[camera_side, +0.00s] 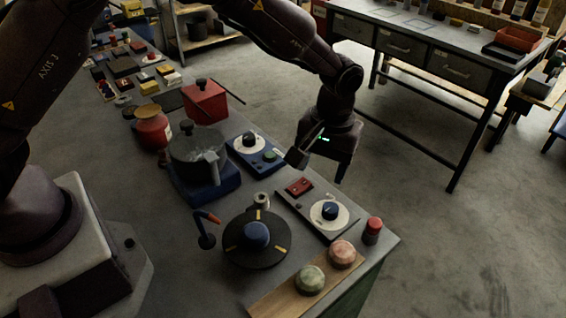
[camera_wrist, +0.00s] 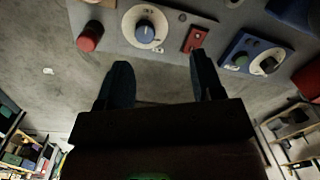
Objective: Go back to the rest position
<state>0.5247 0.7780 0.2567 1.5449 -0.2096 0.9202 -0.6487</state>
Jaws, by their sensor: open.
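The control panel has a blue knob on a white dial (camera_side: 330,211) and a red switch block (camera_side: 299,187). In the wrist view the blue knob (camera_wrist: 145,32) and the red switch (camera_wrist: 194,40) lie beyond the fingertips, apart from them.
A blue panel with a dial (camera_side: 257,152), a pot (camera_side: 198,150) on a blue base, a red box (camera_side: 205,101) and a black round plate (camera_side: 257,238) stand on the bench. A red-capped cylinder (camera_side: 372,230) stands near the corner. Open floor (camera_side: 410,240) lies to the right.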

